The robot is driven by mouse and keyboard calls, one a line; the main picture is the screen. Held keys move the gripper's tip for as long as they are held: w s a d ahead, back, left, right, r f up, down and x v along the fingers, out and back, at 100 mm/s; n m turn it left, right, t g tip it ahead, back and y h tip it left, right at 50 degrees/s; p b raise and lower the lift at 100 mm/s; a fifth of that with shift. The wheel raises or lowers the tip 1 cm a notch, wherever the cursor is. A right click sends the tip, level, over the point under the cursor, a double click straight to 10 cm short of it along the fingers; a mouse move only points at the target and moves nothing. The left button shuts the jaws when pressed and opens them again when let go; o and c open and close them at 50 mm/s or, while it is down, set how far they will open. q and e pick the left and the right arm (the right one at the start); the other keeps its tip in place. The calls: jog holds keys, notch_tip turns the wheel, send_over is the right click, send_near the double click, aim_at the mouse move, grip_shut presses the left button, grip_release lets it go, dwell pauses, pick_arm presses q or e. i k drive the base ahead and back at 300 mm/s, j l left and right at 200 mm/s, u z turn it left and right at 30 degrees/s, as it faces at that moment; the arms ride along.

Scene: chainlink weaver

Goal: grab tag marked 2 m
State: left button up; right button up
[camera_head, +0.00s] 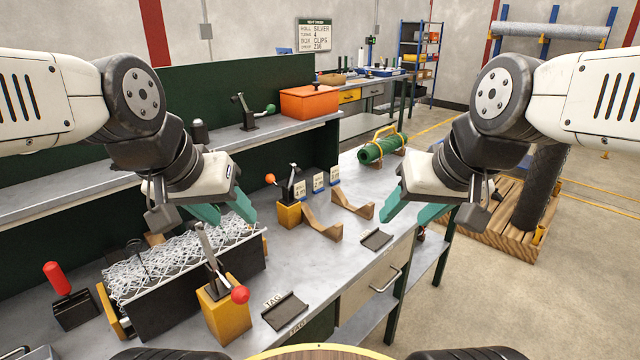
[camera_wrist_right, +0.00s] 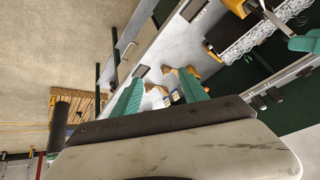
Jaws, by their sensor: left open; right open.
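Three small tags stand in a row on the bench beside the wooden cradle: a left tag (camera_head: 300,190), a middle tag (camera_head: 318,182) and a right tag (camera_head: 334,178). Their print is too small to read for sure, so I cannot tell which is marked 2 m. My left gripper (camera_head: 228,213) is open and empty above the wire mesh, left of the tags. My right gripper (camera_head: 418,208) is open and empty, right of the tags and above the bench's front edge. In the right wrist view its teal fingers are apart, with the tags partly hidden between them.
Wooden cradles (camera_head: 322,218) and a lever on a yellow block (camera_head: 290,214) stand close to the tags. A red-knobbed lever (camera_head: 225,308) and wire mesh (camera_head: 180,260) are at the left. Dark plates (camera_head: 285,312) lie near the front edge. A green roll (camera_head: 380,149) lies at the far end.

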aim_at(319, 187)
jog(key=l+u, duration=0.1)
jog(key=u, duration=0.3)
jog(key=i+l+u, duration=0.1)
jog(key=u, duration=0.3)
jog(key=l+u, duration=0.1)
jog(key=u, duration=0.3)
jog(key=l+u, duration=0.1)
jog(key=u, duration=0.3)
jog(key=l, duration=1.65)
